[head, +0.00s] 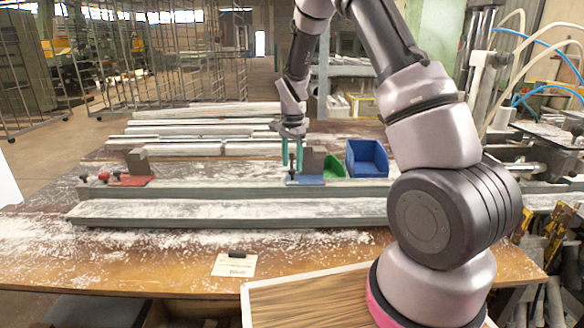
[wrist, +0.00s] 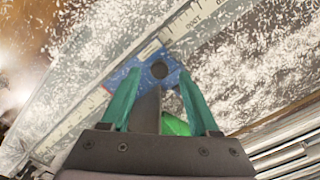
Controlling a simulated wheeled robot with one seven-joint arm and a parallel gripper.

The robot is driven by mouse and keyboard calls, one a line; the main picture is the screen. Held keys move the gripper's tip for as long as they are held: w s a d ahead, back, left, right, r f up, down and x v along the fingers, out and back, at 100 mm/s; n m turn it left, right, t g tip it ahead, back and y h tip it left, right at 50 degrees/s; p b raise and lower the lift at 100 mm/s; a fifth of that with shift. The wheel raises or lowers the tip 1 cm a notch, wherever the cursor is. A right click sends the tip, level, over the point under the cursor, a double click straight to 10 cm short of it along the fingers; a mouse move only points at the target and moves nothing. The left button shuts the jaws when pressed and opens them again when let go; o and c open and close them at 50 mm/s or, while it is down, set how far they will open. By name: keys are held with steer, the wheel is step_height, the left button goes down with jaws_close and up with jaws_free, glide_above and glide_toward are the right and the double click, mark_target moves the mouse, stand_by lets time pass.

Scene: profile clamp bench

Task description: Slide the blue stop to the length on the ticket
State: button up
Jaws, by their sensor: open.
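The blue stop (head: 304,181) sits on the long grey rail (head: 230,190), right of the middle, with a grey upright block (head: 314,158). In the wrist view, the blue plate of the stop (wrist: 125,74) lies across the rail beside a printed scale (wrist: 196,18), with a dark round knob (wrist: 160,70). My gripper (head: 292,166) is open, its teal fingers pointing down at the stop. In the wrist view, the fingers (wrist: 155,85) are apart on either side of the stop's upright part. Contact cannot be told.
A red stop (head: 132,181) with a grey block sits on the rail at left. A green bin (head: 333,168) and a blue bin (head: 367,158) stand behind the rail, right of my gripper. White shavings cover the bench (head: 130,262). Long profiles (head: 200,130) lie behind.

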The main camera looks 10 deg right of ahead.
steer(key=shift+f, duration=1.05)
jaws_close()
stand_by(0.7)
